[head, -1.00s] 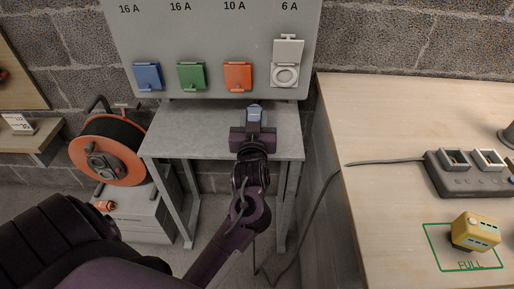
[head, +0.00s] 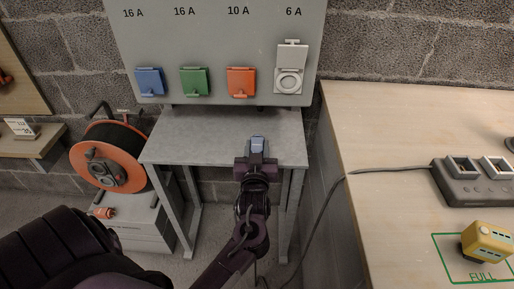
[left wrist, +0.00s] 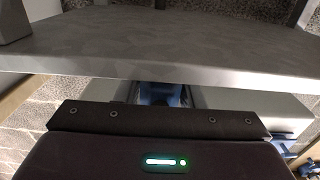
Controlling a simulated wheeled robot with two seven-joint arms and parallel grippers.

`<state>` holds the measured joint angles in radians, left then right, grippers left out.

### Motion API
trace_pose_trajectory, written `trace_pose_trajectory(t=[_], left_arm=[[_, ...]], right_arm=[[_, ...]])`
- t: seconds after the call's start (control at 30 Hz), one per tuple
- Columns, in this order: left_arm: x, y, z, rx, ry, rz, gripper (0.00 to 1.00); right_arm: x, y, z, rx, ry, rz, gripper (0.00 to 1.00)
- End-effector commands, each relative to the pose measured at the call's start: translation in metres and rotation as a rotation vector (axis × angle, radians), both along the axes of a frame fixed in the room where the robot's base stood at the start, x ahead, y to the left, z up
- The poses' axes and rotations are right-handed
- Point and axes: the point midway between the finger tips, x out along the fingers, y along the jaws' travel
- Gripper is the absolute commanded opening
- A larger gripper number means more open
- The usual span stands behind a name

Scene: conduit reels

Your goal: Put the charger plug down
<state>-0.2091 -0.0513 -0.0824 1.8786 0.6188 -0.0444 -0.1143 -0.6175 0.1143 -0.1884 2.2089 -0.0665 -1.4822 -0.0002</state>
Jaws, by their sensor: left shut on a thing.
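The charger plug (head: 257,146) is a small blue-grey block in the jaws of my left gripper (head: 257,158). My left gripper is shut on it. In the head view the plug shows against the front half of the grey table's top (head: 205,130); its height relative to the top is hard to tell. In the left wrist view the plug (left wrist: 155,94) is a partly hidden blue patch beyond my dark gripper body, with the table's edge (left wrist: 160,66) across the picture above it. My right gripper is not in view.
A panel (head: 220,40) with blue, green, orange and open white sockets stands behind the table. An orange cable reel (head: 105,165) is at left. On the wooden bench at right are a grey charger (head: 470,190) with a cable (head: 335,195), and a yellow battery (head: 488,242).

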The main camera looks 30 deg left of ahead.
Motion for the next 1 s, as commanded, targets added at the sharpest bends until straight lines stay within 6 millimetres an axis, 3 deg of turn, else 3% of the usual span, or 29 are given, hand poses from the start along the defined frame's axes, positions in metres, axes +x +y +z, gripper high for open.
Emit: trace_pose_trajectory(t=[0.23,0.27,0.4,0.67,0.83,0.93,1.0], left_arm=[[0.0,0.0,-0.009,0.0,0.001,0.0,0.0],[0.0,0.0,-0.008,0.0,0.001,0.0,0.39],[0.0,0.0,-0.008,-0.001,0.001,0.0,0.57],[0.0,0.0,-0.007,-0.001,0.001,0.0,0.57],[0.0,0.0,0.007,-0.001,-0.003,0.0,0.57],[-0.018,-0.011,0.002,-0.002,0.005,-0.002,0.57],[-0.032,-0.019,0.002,-0.004,0.005,0.0,0.57]], right_arm=[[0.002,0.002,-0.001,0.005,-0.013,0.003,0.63],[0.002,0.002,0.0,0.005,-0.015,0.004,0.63],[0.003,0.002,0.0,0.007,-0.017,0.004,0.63],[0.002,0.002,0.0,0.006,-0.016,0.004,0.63],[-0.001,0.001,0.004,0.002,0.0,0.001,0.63],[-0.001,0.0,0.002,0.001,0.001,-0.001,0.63],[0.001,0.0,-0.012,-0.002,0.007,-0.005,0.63]])
